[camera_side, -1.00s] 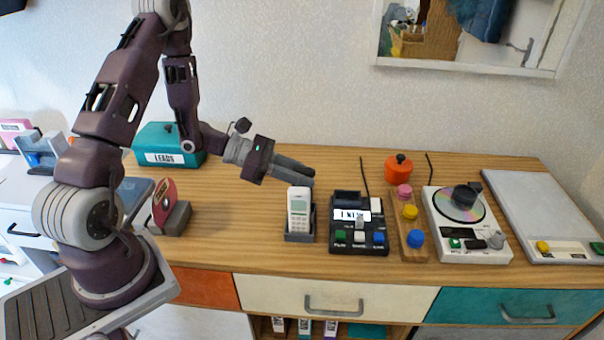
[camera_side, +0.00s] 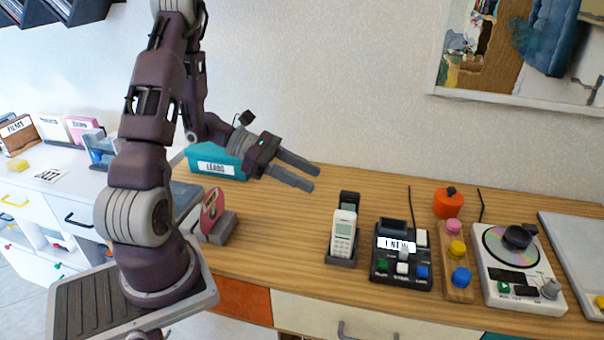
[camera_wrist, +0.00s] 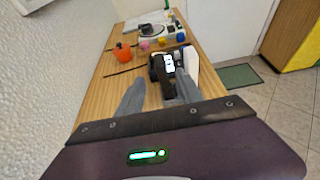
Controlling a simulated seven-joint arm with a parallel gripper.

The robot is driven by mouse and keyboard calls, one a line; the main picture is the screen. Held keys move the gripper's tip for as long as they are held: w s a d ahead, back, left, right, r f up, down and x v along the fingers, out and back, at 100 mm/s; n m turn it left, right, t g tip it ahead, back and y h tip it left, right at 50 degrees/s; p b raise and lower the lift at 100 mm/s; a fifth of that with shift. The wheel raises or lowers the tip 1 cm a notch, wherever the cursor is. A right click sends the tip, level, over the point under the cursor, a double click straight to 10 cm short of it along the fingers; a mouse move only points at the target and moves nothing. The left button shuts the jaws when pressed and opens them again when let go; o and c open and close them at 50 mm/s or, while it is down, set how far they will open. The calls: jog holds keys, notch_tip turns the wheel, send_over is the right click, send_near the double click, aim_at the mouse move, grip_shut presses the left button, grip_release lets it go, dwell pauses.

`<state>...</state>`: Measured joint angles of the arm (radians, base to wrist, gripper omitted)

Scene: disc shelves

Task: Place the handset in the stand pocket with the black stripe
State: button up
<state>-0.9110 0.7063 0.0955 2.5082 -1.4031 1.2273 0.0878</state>
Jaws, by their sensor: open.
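The white handset (camera_side: 343,232) stands upright, leaning back slightly, in the front of a small dark grey stand (camera_side: 340,262) on the wooden top. A taller black part (camera_side: 349,198) with a pale band rises behind the handset; I cannot tell whether it is the striped pocket. My gripper (camera_side: 317,180) is open and empty, up and to the left of the handset in the side view, its fingers apart from it.
Right of the stand are a black button machine (camera_side: 402,262), a wooden strip with coloured knobs (camera_side: 458,288), an orange pot (camera_side: 448,203) and a disc player (camera_side: 525,285). Left are a teal box (camera_side: 217,168) and a red disc in a holder (camera_side: 212,215). Bare wood lies between.

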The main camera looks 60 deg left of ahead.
jog(key=s+d+r+m+g+y, duration=0.1)
jog(key=s+d+r+m+g, duration=0.35)
jog(key=d+m, duration=0.3)
jog(key=s+d+r+m+g+y, duration=0.1)
jog(key=s+d+r+m+g, duration=0.35)
jog(key=d+m, duration=0.3)
jog(key=s+a+r+m+t+y, duration=0.1)
jog(key=s+r+m+t+y, duration=0.4)
jog(key=m, duration=0.7)
jog(key=s+y, duration=0.2)
jog(key=s, duration=0.1)
jog(key=shift+s+a+y, duration=0.3)
jog(key=shift+s+a, duration=0.05)
jog(key=shift+a, duration=0.05)
